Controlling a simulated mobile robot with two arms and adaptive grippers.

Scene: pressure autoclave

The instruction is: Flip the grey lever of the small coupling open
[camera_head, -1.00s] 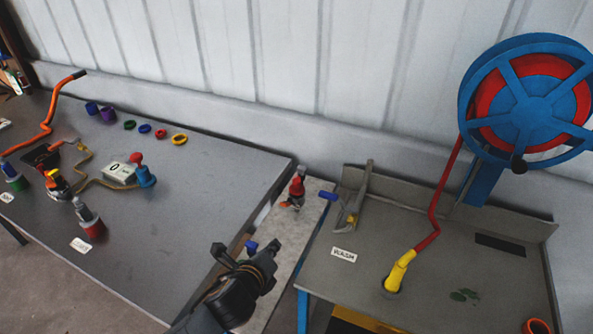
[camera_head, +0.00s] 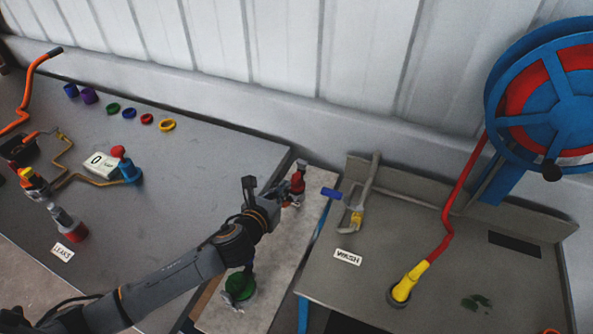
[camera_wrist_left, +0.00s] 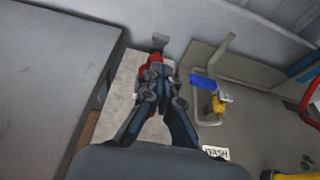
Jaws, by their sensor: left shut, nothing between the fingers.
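A small red coupling (camera_head: 298,181) stands on the narrow pale board between the two tables. It also shows in the left wrist view (camera_wrist_left: 153,61), partly hidden behind my fingers. A grey piece (camera_wrist_left: 160,42) sticks up at its far side; I cannot tell whether this is the lever. My left gripper (camera_head: 288,194) is right at the coupling's near side, with its fingers shut and nothing held. In the left wrist view the fingertips (camera_wrist_left: 161,80) overlap the coupling; contact is unclear. My right gripper is not in view.
A green coupling (camera_head: 240,286) stands nearer on the pale board (camera_head: 275,285), beside my left arm. To the right are a blue handle (camera_head: 331,193), a grey bent pipe (camera_head: 368,185) and a "WASH" label (camera_head: 347,257). The left table (camera_head: 190,165) has clear room.

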